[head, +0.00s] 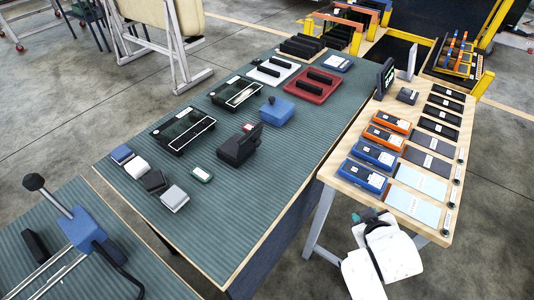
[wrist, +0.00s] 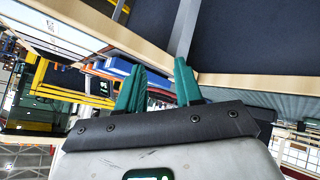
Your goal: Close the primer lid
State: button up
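No part is clearly labelled as a primer lid. A black box (head: 236,149) with a raised, tilted part at its back right stands on the green ribbed table (head: 290,155); I cannot tell whether that part is the lid. Behind it is a blue box (head: 280,114) with a dark knob on top. My gripper (wrist: 158,80) has two green fingers standing apart with nothing between them. In the head view, my white arm is at the lower right, beside the wooden side table and away from the black box. The box cannot be made out in the wrist view.
The wooden side table (head: 440,232) holds orange and blue devices and flat cards. Black trays (head: 184,131), a red tray (head: 311,86) and small blocks (head: 174,198) lie on the green table. A lever press (head: 84,232) stands at the lower left. The green table's front right is clear.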

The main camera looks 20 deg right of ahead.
jog(key=w+d+r+n+t, duration=0.1)
jog(key=w, duration=0.1)
jog(key=w+d+r+n+t+h+b, duration=0.1)
jog(key=w+t, duration=0.1)
jog(key=w, duration=0.1)
jog(key=w+d+r+n+t+h+b, duration=0.1)
jog(key=w+d+r+t, duration=0.1)
jog(key=shift+w, duration=0.25)
jog(key=c, duration=0.5)
jog(key=w+r+n+t, duration=0.1)
jog(key=n, duration=0.1)
jog(key=w+a+r+n+t+y+b, duration=0.1)
jog(key=w+t, duration=0.1)
jog(key=w+r+n+t+b, duration=0.1)
jog(key=w+n+t, duration=0.1)
jog(key=shift+a+r+n+y, duration=0.1)
jog(key=shift+a+n+y, duration=0.2)
jog(key=shift+a+y, duration=0.1)
grip_shut()
jog(key=n+y+b, duration=0.3)
jog(key=n+y, duration=1.2)
jog(key=n, duration=0.1)
send_near(259, 144)
jog(key=x, duration=0.6)
jog(key=shift+w+a, duration=0.1)
jog(key=shift+w, duration=0.35)
